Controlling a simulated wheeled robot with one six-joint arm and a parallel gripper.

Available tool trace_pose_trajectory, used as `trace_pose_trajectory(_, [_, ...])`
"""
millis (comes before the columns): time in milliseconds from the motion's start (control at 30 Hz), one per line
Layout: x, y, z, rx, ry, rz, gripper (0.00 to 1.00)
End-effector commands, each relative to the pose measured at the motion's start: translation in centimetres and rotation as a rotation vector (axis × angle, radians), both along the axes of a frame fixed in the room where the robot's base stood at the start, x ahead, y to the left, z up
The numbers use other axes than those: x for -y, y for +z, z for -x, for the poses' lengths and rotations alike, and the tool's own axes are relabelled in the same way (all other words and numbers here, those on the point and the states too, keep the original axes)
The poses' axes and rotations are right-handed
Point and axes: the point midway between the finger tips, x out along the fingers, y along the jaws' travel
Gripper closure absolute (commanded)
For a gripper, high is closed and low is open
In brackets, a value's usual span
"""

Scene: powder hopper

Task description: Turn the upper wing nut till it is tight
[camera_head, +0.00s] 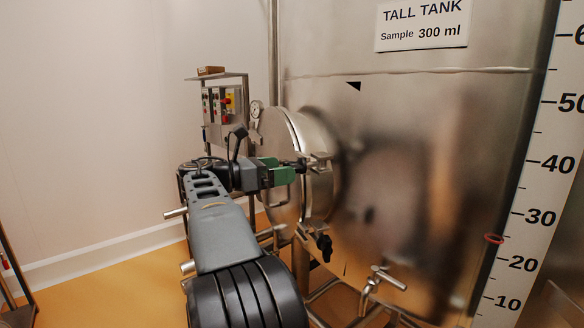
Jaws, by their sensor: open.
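The tall steel tank (400,110) has a round hatch (270,135) on its left side, and the hatch door looks shut. My gripper (297,169), with green jaws, is at the upper part of the hatch rim and points right. Its jaws are open around or right beside the upper wing nut, which is mostly hidden by them. A metal clamp bracket (320,157) shows just past the fingertips. I cannot tell whether the jaws touch the nut. A black lower wing nut (325,246) hangs at the lower right of the hatch, clear of my gripper.
A control box (222,104) with a red and yellow switch stands behind my arm, and a round gauge (256,109) is beside it. A tap (385,279) sticks out low on the tank. A level scale (540,190) runs up the right. Open floor (110,295) lies to the left.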

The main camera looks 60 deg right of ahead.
Motion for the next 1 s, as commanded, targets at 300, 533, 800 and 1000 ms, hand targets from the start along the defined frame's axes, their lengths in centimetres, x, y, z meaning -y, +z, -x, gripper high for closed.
trace_pose_trajectory(300, [2.7,0.0,1.9,0.002,-0.001,0.001,0.02])
trace_pose_trajectory(533, [3.1,0.0,2.2,0.002,0.001,0.001,0.02])
trace_pose_trajectory(800, [3.1,0.0,2.2,0.001,0.001,0.001,0.11])
trace_pose_trajectory(1000, [3.1,0.0,2.2,0.001,0.001,0.001,0.30])
